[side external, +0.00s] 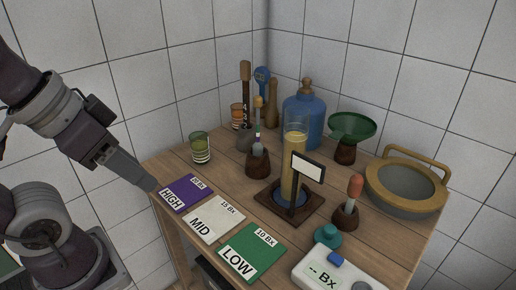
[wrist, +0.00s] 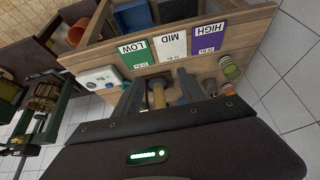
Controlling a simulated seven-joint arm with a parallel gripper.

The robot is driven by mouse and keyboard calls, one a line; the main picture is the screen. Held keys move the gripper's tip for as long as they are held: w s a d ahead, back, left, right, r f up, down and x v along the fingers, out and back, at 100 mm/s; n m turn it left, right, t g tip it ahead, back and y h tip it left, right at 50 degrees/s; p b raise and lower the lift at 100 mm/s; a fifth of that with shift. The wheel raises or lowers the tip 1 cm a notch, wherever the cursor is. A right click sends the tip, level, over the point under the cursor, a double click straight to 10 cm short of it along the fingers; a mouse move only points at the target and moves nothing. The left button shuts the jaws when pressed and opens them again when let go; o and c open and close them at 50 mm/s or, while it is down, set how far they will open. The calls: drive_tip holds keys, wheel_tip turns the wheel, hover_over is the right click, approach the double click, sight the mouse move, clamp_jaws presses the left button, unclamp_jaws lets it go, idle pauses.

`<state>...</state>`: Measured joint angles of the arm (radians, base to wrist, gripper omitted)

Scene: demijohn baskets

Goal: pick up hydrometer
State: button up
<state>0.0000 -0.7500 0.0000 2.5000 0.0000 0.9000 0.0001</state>
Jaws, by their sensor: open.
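A slim, pale glass instrument with an orange-yellow top, which looks like the hydrometer (side external: 258,132), stands upright in a dark wooden holder (side external: 258,165) left of the tall glass cylinder of yellow liquid (side external: 289,160). I cannot make it out surely in the wrist view. My gripper (side external: 150,184) is at the table's left edge, beside the purple HIGH card (side external: 181,193) and well apart from the instrument. In the wrist view my gripper (wrist: 160,88) is open, and I see nothing held in it.
White MID (side external: 213,221) and green LOW (side external: 252,253) cards lie along the near edge. A blue jug (side external: 304,122), green funnel (side external: 352,127) and handled basin (side external: 407,188) stand behind. A red-bulbed dropper (side external: 355,187) and display box (side external: 330,270) are at right. A striped glass (side external: 200,148) stands left.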

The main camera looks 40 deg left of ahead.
drive_tip(key=n+t+y, duration=0.3)
drive_tip(key=t, duration=0.5)
approach(257, 103)
drive_tip(key=w+d+f, duration=0.2)
drive_tip(key=w, duration=0.1)
drive_tip(key=w+a+t+y, duration=0.1)
drive_tip(key=w+a+f+t, duration=0.1)
drive_tip(key=w, duration=0.1)
drive_tip(key=shift+w+a+f+n+y, duration=0.1)
drive_tip(key=shift+a+n+y, duration=0.15)
drive_tip(key=shift+n+y, duration=0.15)
drive_tip(key=shift+w+a+f+t+y, duration=0.15)
drive_tip(key=shift+a+t+y, duration=0.25)
drive_tip(key=shift+t, duration=0.3)
drive_tip(key=x, duration=0.7)
clamp_jaws()
drive_tip(key=shift+a, duration=0.1)
